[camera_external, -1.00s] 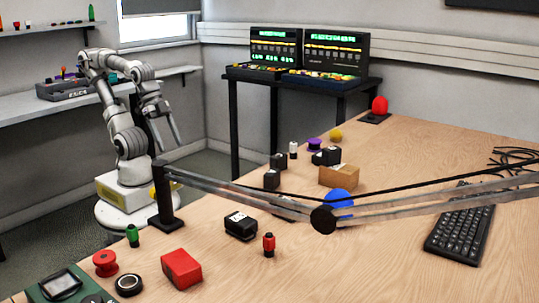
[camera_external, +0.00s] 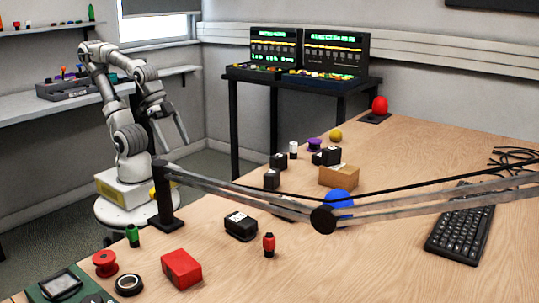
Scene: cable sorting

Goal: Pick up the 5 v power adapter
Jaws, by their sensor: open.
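Several small black boxes that look like power adapters lie on the wooden desk. One with a white label (camera_external: 241,226) lies near the front middle. Another black box (camera_external: 271,179) and one behind it (camera_external: 277,161) stand left of a cardboard box. A further black box (camera_external: 331,156) stands behind the cardboard box. The labels are too small to read, so I cannot tell which is the 5 V one. My gripper (camera_external: 171,140) is open and empty, pointing down beyond the desk's left edge, well apart from all the boxes.
A lamp arm (camera_external: 250,197) on a black post crosses low over the desk. Bare desk lies right of centre.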

